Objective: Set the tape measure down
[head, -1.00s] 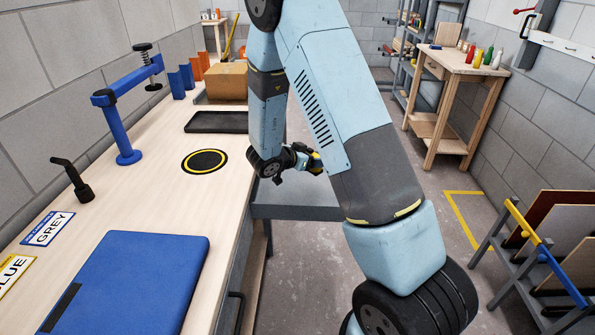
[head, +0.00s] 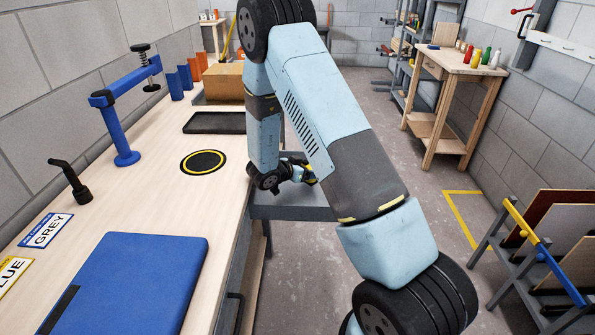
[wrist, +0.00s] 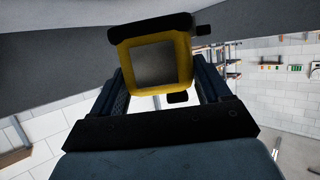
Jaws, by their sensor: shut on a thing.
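My gripper (head: 302,172) is just right of the long workbench, above a grey surface beside it. In the wrist view my gripper (wrist: 158,80) has its two fingers on either side of a yellow and black tape measure (wrist: 153,62) with a grey square face, and is shut on it. In the head view only a small bit of yellow shows at the gripper, partly hidden by it. A round black mat with a yellow ring (head: 203,162) lies bare on the bench, left of my gripper.
The wooden bench (head: 150,212) carries a black tray (head: 214,123), a cardboard box (head: 223,82), a blue clamp stand (head: 122,130), a black handled tool (head: 72,181) and a blue case (head: 135,283). A panel rack (head: 540,250) stands at right. The floor between is clear.

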